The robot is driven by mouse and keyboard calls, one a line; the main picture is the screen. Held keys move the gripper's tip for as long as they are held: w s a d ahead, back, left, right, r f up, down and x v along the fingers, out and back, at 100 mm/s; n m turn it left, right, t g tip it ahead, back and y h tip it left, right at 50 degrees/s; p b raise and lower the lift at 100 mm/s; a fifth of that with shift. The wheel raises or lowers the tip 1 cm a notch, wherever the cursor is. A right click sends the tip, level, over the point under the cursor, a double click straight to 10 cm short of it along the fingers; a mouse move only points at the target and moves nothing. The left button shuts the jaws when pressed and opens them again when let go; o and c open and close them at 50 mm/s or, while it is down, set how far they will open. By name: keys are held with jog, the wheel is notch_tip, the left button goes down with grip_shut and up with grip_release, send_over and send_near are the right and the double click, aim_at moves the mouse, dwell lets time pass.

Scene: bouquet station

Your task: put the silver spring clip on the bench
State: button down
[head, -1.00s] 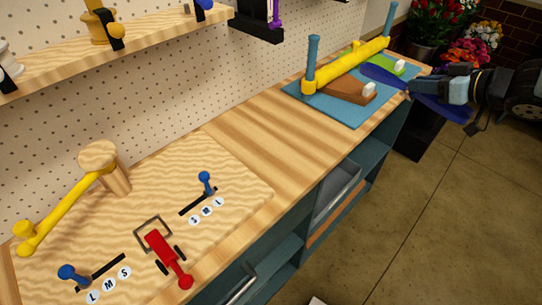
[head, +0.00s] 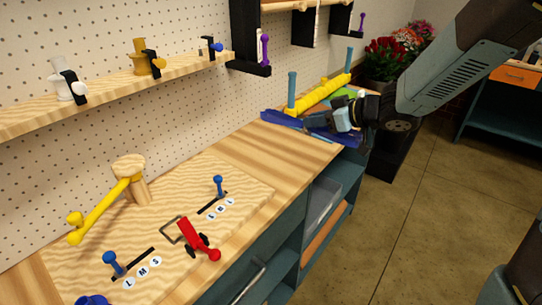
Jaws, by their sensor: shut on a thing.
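My gripper (head: 308,122) is at the far end of the bench (head: 275,148), in front of the yellow bar and over or just above the bench top. Its long dark blue fingers point to the left in the picture. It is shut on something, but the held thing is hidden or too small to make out. I cannot make out a silver spring clip anywhere in the head view. I cannot tell whether the fingers touch the bench.
On the near board (head: 240,185) are a yellow lever (head: 100,212), a red-handled tool (head: 196,240) and blue knobs. A shelf (head: 105,96) hangs above. The bench middle is bare.

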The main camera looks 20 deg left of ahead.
jog(key=shift+w+d, duration=0.15)
jog(key=shift+d, duration=0.2)
jog(key=x, duration=0.5)
jog(key=f+x, duration=0.1)
jog(key=x, duration=0.4)
jog(key=d+f+x, duration=0.1)
jog(key=x, duration=0.4)
jog(key=shift+a+f, duration=0.25)
jog(key=shift+a, duration=0.15)
jog(key=shift+a+f, duration=0.4)
jog(key=shift+f, duration=1.55)
jog(key=shift+f, duration=0.1)
jog(key=c, duration=1)
grip_release()
jog(key=shift+c, duration=0.2)
